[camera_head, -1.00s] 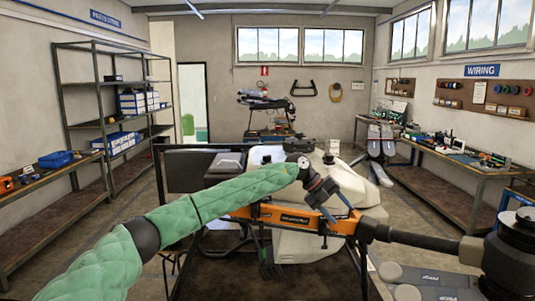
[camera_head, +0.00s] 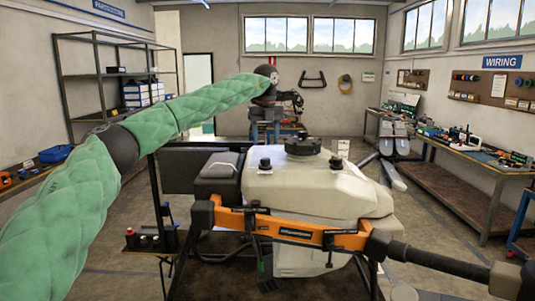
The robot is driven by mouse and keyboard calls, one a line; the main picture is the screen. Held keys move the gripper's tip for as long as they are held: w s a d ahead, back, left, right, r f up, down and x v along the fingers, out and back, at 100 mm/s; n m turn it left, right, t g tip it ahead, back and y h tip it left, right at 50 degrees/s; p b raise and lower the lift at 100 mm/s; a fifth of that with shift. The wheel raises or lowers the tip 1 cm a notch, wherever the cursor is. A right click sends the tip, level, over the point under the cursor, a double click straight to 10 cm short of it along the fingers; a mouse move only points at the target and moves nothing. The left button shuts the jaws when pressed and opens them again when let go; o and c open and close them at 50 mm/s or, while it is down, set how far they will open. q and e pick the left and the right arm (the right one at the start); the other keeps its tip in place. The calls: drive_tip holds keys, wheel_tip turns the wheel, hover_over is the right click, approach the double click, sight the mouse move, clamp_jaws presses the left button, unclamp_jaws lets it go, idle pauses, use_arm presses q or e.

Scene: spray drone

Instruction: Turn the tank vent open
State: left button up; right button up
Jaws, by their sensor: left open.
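The spray drone's white tank (camera_head: 318,187) stands in front of me, with a wide black lid (camera_head: 303,145) on top. Two small black caps stand on the tank top, a left cap (camera_head: 265,164) and a right cap (camera_head: 335,163). I cannot tell which one is the vent. My left arm, in a green padded sleeve, reaches in from the left. My left gripper (camera_head: 265,132) points down above and behind the left cap, apart from it. It is open, and nothing shows between its fingers. My right gripper is out of view.
An orange drone frame bar (camera_head: 290,231) and a black arm tube (camera_head: 435,260) cross in front of the tank. A dark box (camera_head: 217,180) sits left of the tank. The wiring bench (camera_head: 470,170) lies right.

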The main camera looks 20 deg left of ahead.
sight(265, 158)
use_arm(q)
drive_tip(key=shift+s+f+p, duration=0.35)
drive_tip(key=shift+f+p, duration=0.35)
drive_tip(key=shift+f, duration=0.1)
drive_tip(key=f+p, duration=0.1)
drive_tip(key=f, duration=0.1)
drive_tip(key=w+f, duration=0.1)
drive_tip(key=f, duration=0.1)
drive_tip(key=shift+w+a+f+p, duration=0.1)
drive_tip(key=shift+a+p, duration=0.05)
drive_tip(key=shift+p, duration=0.2)
drive_tip(key=shift+f, duration=0.25)
drive_tip(key=shift+s+f, duration=0.15)
drive_tip(key=shift+s, duration=0.25)
drive_tip(key=shift+w+f, duration=0.2)
drive_tip(key=shift+c, duration=0.3)
drive_tip(key=c, duration=0.9)
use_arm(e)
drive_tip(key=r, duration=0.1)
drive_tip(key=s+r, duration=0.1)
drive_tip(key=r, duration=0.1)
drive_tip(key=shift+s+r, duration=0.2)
